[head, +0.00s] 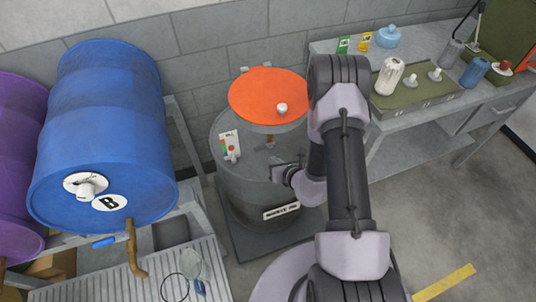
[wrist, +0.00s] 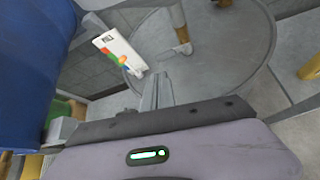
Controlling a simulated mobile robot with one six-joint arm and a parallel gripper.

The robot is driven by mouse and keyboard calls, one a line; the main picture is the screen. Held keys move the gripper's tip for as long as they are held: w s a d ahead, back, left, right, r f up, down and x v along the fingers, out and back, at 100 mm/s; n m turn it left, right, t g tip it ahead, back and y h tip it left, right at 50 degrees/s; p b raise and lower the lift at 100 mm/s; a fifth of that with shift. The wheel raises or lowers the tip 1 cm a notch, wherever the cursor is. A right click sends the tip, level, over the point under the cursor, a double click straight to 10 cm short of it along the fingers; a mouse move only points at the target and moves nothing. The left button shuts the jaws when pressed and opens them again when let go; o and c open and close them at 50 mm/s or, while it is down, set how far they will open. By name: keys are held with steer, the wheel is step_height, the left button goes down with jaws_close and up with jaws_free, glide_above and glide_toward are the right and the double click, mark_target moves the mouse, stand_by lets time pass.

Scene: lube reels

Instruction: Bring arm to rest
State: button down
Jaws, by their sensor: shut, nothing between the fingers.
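My arm rises in the middle of the head view and bends down toward a grey drum. My gripper (head: 277,172) is beside the upper part of that drum (head: 252,190), in front of its top. In the wrist view my gripper (wrist: 158,88) is shut with its fingers together and nothing between them. The grey drum top (wrist: 225,70) lies beyond the fingers.
A blue drum (head: 100,130) lies on a rack at left, beside a purple drum (head: 18,150). An orange lid (head: 262,95) sits above the grey drum, near a white card (head: 229,145). A workbench (head: 425,110) with bottles stands right.

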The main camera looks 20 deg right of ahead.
steer(key=s+a+r+n+g+y+b, duration=0.15)
steer(key=a+r+n+y, duration=0.35)
steer(key=a+r+n, duration=0.5)
steer(key=s+a+r+n+g+y+b, duration=0.15)
steer(key=a+r+n+y, duration=0.25)
steer(key=a+r, duration=0.65)
steer(key=s+r+n+g+h+b, duration=0.1)
steer(key=s+r+n+g, duration=0.3)
steer(key=s, duration=0.3)
steer(key=s+r+n+g+b, duration=0.1)
steer(key=s+r+n, duration=0.3)
steer(key=s+n, duration=0.25)
steer(key=s+d+r+n+t+h+b, duration=0.1)
steer(key=s+d+r+n+t+h, duration=0.1)
steer(key=s+d+n+h, duration=0.5)
steer(key=d+n, duration=0.1)
steer(key=d, duration=0.1)
steer(key=shift+s+d+t+h+b, duration=0.3)
steer(key=shift+s+t+h+b, duration=0.05)
steer(key=shift+t+h, duration=0.05)
